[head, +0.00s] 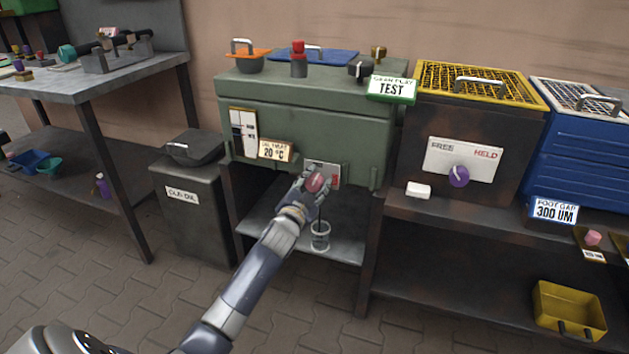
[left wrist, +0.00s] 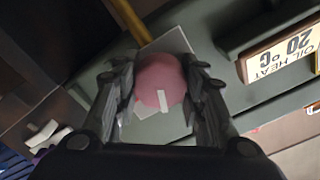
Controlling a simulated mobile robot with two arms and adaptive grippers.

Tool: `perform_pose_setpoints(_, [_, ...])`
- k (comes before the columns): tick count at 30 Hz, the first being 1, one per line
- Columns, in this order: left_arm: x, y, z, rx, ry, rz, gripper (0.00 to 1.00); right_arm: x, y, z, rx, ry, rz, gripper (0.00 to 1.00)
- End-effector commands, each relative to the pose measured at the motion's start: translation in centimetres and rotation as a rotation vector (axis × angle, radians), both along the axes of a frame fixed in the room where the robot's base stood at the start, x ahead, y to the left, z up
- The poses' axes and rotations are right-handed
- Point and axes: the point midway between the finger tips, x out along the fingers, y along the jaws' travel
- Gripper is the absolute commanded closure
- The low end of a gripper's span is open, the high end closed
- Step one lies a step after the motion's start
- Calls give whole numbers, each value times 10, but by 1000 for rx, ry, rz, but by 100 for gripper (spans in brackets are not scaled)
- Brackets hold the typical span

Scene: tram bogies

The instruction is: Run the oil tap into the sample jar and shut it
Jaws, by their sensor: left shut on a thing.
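The oil tap's round red knob (head: 315,183) sits on a pale plate (head: 335,172) at the front of the green oil tank (head: 310,135). My left gripper (head: 312,190) is shut on it. In the left wrist view the knob (left wrist: 160,82) looks pink with a white mark, and both fingers (left wrist: 162,92) lie against its sides. The sample jar (head: 320,240), clear with a pale rim, stands on the shelf below the tap. A thin dark line runs down into the jar, like a stream of oil. The jar's level is too small to read. My right gripper is out of view.
A grey waste bin labelled for old oil (head: 190,205) stands left of the tank. To the right is a box with a FREE/HELD dial (head: 459,176) and a white block (head: 418,190). The jar's shelf (head: 347,247) is otherwise mostly bare.

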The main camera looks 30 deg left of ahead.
Motion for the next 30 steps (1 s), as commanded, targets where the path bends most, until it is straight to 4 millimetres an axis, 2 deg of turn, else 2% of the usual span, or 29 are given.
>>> perform_pose_setpoints(8, [0,0,-1,1,2,0,86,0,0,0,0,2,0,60])
perform_pose_setpoints(9, [0,0,-1,1,2,0,53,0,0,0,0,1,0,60])
perform_pose_setpoints(11, [0,0,-1,0,1,0,41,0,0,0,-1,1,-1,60])
perform_pose_setpoints(23, [-3,-1,-1,0,1,-1,41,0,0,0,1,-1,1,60])
perform_pose_setpoints(26, [-11,-3,-2,0,1,-1,41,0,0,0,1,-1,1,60])
perform_pose_setpoints(30, [-32,-8,-2,0,3,-2,41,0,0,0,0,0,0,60])
